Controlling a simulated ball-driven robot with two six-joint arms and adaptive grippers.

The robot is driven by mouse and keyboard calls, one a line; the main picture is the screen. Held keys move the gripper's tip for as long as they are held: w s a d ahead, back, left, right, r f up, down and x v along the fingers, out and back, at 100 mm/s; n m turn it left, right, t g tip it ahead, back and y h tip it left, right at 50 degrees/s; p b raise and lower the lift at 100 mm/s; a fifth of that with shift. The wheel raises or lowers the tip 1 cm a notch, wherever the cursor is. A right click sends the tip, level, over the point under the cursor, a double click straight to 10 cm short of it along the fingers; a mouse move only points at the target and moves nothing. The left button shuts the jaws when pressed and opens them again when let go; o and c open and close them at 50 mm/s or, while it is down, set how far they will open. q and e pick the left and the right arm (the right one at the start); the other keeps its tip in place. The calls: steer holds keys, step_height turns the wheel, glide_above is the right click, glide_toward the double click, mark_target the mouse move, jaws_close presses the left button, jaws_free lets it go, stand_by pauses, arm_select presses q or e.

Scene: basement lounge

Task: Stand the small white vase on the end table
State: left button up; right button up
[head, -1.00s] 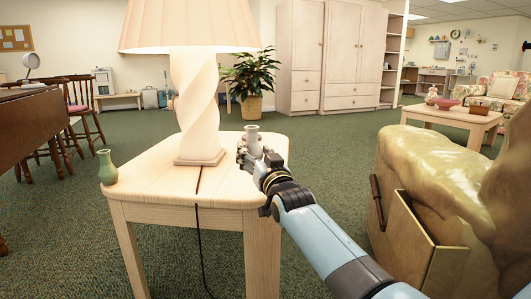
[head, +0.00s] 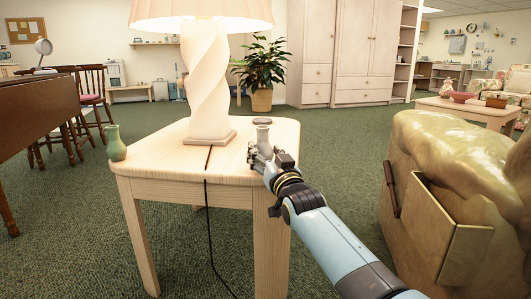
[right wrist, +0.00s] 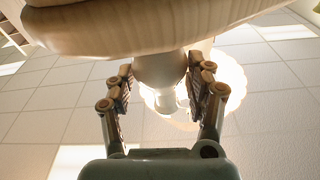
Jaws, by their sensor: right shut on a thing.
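The small white vase (head: 263,139) is upright in my right gripper (head: 262,156), over the right part of the end table (head: 165,160) top in the head view. The fingers are shut on its body from both sides. In the right wrist view, which is upside down, the vase (right wrist: 160,72) is between the two fingers (right wrist: 163,88), its neck pointing down the picture. Its base is hidden by the table edge (right wrist: 110,38), so I cannot tell whether it touches the top. My left gripper is not in view.
A lamp (head: 207,85) with a twisted base stands on the table, its cord (head: 208,220) hanging down the front. A golden armchair (head: 450,170) stands at the right.

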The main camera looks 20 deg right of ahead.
steer(key=shift+f+b, duration=0.35)
steer(key=shift+f, duration=0.3)
stand_by(0.4)
steer(key=o, duration=1.4)
